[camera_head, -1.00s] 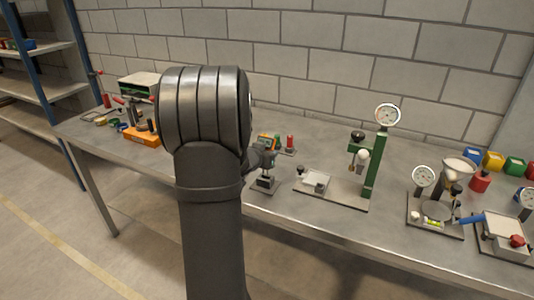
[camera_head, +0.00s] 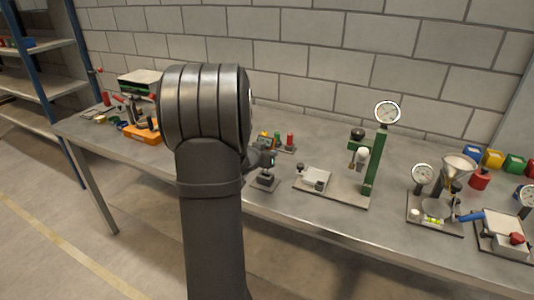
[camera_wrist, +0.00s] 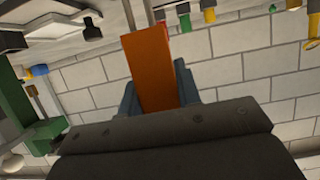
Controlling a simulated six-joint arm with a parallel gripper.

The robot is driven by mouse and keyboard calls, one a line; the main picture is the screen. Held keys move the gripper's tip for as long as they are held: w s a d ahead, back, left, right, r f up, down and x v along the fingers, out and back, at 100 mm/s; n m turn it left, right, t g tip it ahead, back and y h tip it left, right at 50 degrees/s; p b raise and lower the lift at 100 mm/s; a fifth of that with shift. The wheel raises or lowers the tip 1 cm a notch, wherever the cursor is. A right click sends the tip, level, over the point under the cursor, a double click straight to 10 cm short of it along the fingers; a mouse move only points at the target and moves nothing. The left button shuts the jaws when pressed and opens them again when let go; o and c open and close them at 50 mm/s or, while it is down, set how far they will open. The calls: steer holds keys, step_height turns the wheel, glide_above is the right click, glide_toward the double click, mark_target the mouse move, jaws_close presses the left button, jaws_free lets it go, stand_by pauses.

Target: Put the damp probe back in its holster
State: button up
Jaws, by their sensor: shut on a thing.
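In the wrist view my gripper (camera_wrist: 157,88) is shut on a long orange block-shaped body, which I take to be the damp probe (camera_wrist: 149,62). Its blue-grey fingers press on both sides. Two thin pale rods show beyond its far end. In the head view my gripper (camera_head: 262,157) shows only in part beside my dark arm, above the bench near a small dark stand (camera_head: 265,181). The probe cannot be made out clearly there. I cannot identify the holster in either view; my arm hides part of the bench.
A green post with a dial (camera_head: 372,165) stands right of my gripper. A funnel stand (camera_head: 435,225) and coloured bins (camera_head: 491,159) are further right. Small red and green pieces (camera_head: 290,141) stand behind my gripper. An orange box (camera_head: 146,134) is left of my arm.

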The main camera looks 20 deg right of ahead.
steer(key=shift+f, duration=0.25)
steer(key=shift+f, duration=0.75)
steer(key=shift+f, duration=0.35)
steer(key=shift+f, duration=0.3)
steer(key=o, duration=1)
